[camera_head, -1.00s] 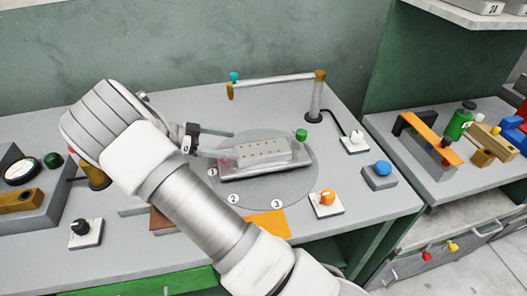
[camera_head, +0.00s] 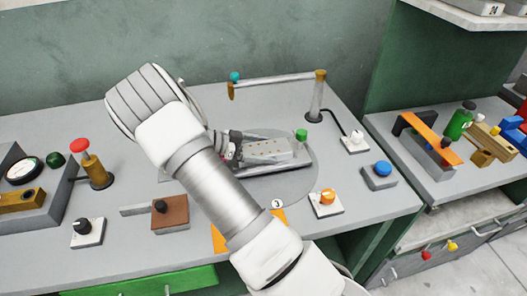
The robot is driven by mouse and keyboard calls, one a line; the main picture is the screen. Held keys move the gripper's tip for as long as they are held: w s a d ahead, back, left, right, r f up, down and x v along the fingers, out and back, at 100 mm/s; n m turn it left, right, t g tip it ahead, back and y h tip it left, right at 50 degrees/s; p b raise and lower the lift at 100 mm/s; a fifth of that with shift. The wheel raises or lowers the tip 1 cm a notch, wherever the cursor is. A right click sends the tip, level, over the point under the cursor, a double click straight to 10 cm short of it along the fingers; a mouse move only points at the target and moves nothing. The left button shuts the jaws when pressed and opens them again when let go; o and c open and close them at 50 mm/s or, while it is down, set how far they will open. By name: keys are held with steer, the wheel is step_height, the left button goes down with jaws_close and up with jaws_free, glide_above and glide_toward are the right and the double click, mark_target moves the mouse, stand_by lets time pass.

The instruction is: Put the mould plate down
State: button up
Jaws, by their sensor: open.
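The mould plate (camera_head: 268,148), a pale block with rows of small brass-coloured dots, lies on a grey slab (camera_head: 270,168) that has a green knob (camera_head: 301,135) at its right end. The slab rests on a round grey disc (camera_head: 307,180) on the bench. My gripper (camera_head: 242,148) is open at the left end of the mould plate, its fingers close to the plate. I cannot tell whether they touch it. My arm hides the left part of the disc and the slab's left end.
A blue button (camera_head: 382,169) and an orange knob (camera_head: 327,197) stand to the right. A red-topped brass post (camera_head: 92,160) and a brown block (camera_head: 170,213) stand to the left.

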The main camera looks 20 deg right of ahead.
steer(key=shift+r, duration=0.1)
jaws_close()
stand_by(0.3)
